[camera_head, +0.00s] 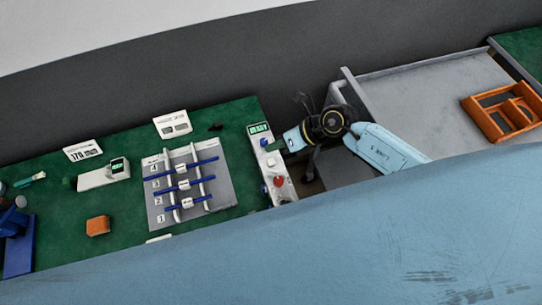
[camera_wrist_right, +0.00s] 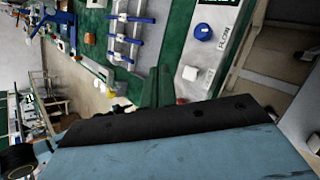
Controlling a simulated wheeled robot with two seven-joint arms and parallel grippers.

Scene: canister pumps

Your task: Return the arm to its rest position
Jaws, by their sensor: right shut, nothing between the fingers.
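My right arm (camera_head: 390,148) comes in from the right as a light blue link and ends in a black wrist joint with a yellow ring. My left gripper is out of view.
The green bench (camera_head: 125,225) carries a grey rack (camera_head: 221,193) with blue rods, a white meter (camera_head: 97,178) and an orange block (camera_head: 98,226). A grey table (camera_head: 420,85) with an orange tray (camera_head: 470,108) stands at right. My blue body hides the foreground.

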